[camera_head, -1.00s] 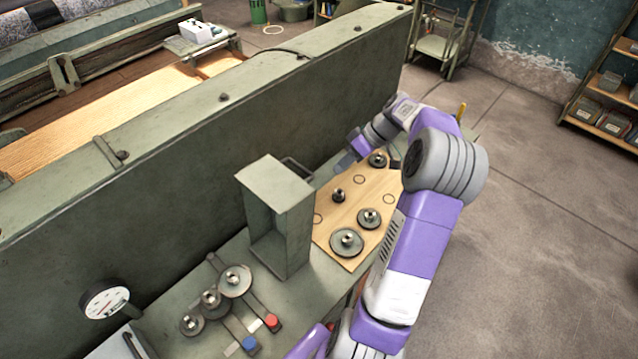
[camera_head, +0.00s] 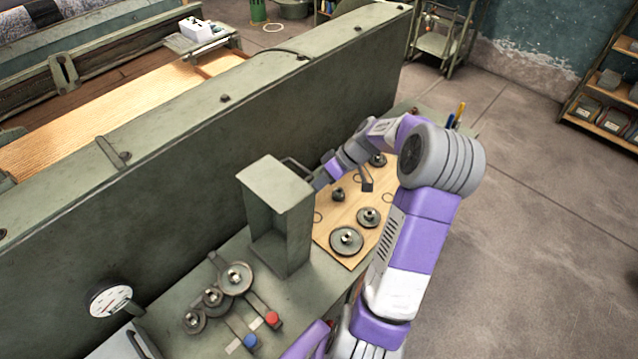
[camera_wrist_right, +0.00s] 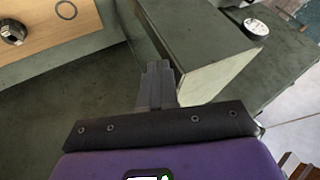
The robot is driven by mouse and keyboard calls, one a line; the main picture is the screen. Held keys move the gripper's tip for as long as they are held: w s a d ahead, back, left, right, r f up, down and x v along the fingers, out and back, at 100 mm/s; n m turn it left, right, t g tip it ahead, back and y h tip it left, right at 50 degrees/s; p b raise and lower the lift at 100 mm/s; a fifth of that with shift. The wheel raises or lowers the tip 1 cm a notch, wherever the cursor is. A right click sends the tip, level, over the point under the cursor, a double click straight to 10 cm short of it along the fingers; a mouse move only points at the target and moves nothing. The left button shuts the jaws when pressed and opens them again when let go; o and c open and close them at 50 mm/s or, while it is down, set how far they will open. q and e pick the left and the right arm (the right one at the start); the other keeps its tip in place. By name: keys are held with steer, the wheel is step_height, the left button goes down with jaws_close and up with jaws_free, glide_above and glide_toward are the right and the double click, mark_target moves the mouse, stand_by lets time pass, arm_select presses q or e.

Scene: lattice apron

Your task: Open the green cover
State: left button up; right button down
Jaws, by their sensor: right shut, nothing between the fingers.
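The green cover (camera_head: 292,222) is a box-like piece standing upright on the green bench, its hollow side facing the lower left of the head view. My left gripper is not in view.
A wooden board (camera_head: 335,237) with several gears lies right of the cover. Linked gears (camera_head: 236,277) and levers with red (camera_head: 272,318) and blue (camera_head: 250,341) knobs lie at its lower left. A dial gauge (camera_head: 110,300) is further left. A tall green beam (camera_head: 190,150) runs behind.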

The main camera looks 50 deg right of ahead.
mark_target(282, 207)
arm_select(q)
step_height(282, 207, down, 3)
steer(key=b, duration=0.3)
arm_select(e)
steer(key=a+r, duration=0.1)
steer(key=a, duration=0.3)
steer(key=a+r+h, duration=0.1)
steer(key=a, duration=0.3)
steer(key=a+r+h, duration=0.1)
steer(key=a+r, duration=0.1)
steer(key=a, duration=0.2)
steer(key=shift+n, duration=0.3)
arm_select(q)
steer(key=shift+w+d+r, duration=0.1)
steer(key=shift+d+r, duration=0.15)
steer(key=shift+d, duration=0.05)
arm_select(e)
steer(key=d, duration=0.1)
steer(key=d+r, duration=0.1)
steer(key=d, duration=0.2)
steer(key=shift+s+d+r, duration=0.15)
steer(key=shift+r, duration=0.25)
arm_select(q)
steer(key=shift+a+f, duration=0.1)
arm_select(e)
steer(key=a+v, duration=0.1)
steer(key=v, duration=0.8)
steer(key=shift+r, duration=0.2)
steer(key=shift+a, duration=0.15)
